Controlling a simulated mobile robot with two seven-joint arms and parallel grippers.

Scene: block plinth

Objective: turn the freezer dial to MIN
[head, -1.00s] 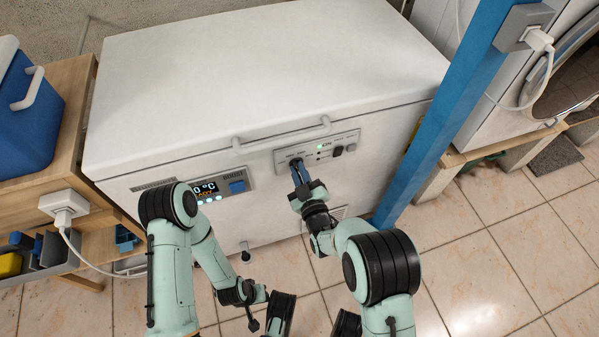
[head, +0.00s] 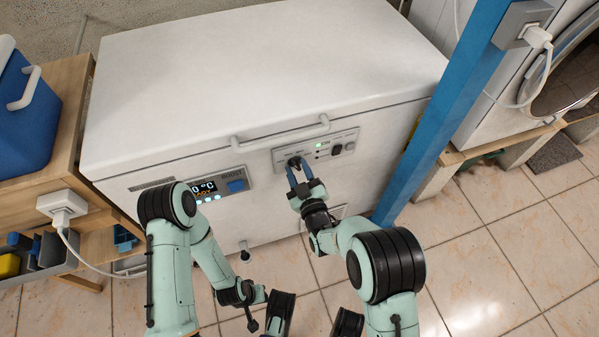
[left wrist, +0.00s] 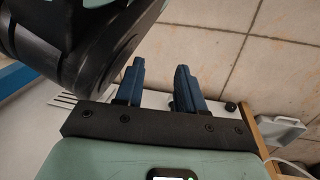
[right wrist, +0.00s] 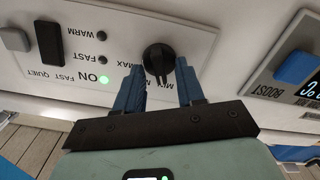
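The freezer (head: 265,75) is a white chest with a control panel (head: 345,141) on its front. The freezer dial (right wrist: 158,60) is a round black knob with a raised ridge, seen upside down in the right wrist view. Its ridge runs roughly up and down there. A MAX label sits left of it, and lettering below it is partly hidden by the fingers. My right gripper (head: 297,172) is open at the dial, its blue fingertips on either side of the knob with gaps showing (right wrist: 160,75). My left gripper (left wrist: 158,80) is open and empty, away from the panel.
A blue post (head: 440,120) stands close to the right of my right arm. A display panel with a blue BOOST button (head: 236,186) lies left of the dial. A black rocker switch (right wrist: 49,42) is on the dial's panel. A wooden bench (head: 75,120) stands at left.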

